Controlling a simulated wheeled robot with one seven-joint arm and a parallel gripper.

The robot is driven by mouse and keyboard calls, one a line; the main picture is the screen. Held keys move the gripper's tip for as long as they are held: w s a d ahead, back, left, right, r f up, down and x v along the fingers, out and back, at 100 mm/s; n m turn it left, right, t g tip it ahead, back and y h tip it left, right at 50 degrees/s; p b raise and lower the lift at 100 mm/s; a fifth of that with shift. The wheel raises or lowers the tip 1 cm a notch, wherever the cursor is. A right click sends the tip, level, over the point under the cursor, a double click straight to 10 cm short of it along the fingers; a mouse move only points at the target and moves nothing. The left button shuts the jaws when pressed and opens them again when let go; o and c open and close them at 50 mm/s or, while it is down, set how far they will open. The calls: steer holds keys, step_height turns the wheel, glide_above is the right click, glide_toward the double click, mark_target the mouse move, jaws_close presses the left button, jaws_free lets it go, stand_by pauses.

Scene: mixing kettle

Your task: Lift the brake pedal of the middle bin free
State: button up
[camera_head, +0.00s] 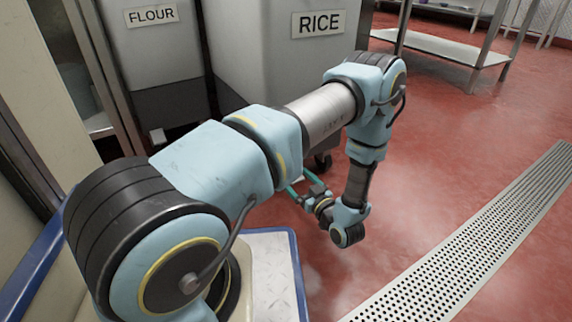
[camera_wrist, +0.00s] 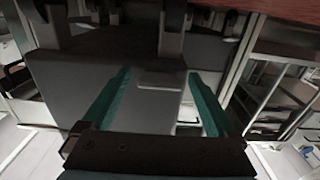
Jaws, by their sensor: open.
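Two grey bins show in the head view, one labelled FLOUR (camera_head: 165,45) and one labelled RICE (camera_head: 250,55). I cannot tell from the labels which is the middle bin. My gripper (camera_head: 297,179) is low in front of the RICE bin, close to the floor. In the wrist view its two teal fingers (camera_wrist: 157,75) are spread apart. A flat light-grey plate (camera_wrist: 160,80), apparently a pedal, shows in the gap between them. I see no contact, and its depth relative to the fingertips is unclear. A small pale tab (camera_head: 157,136) sits low on the FLOUR bin.
A perforated metal floor drain (camera_head: 480,250) crosses the red floor (camera_head: 450,130) on the right. A steel rack with a low shelf (camera_head: 435,46) stands at the back right. A caster (camera_head: 323,160) shows under the RICE bin. The floor right of my gripper is clear.

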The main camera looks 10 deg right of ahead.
steer(key=shift+p+x, duration=0.3)
steer(key=shift+x, duration=1.25)
steer(key=c, duration=1.3)
steer(key=r+g+p, duration=0.1)
steer(key=p, duration=0.2)
steer(key=shift+r+h+p, duration=0.25)
steer(key=shift+h+p, duration=0.05)
steer(key=shift+c, duration=0.2)
steer(key=g+p, duration=0.2)
steer(key=p, duration=0.2)
steer(key=r+g+h+p, duration=0.1)
steer(key=p, duration=0.2)
steer(key=shift+s+r+g+p, duration=0.1)
steer(key=shift+s+g+p, duration=0.05)
steer(key=shift+g+p, duration=0.25)
steer(key=shift+g+h+p, duration=0.4)
steer(key=shift+h+p, duration=0.1)
steer(key=shift+p, duration=0.05)
steer(key=o, duration=1)
steer(key=shift+s+d+f+b, duration=0.1)
steer(key=shift+f+b, duration=0.35)
steer(key=shift+b, duration=0.05)
steer(key=o, duration=0.4)
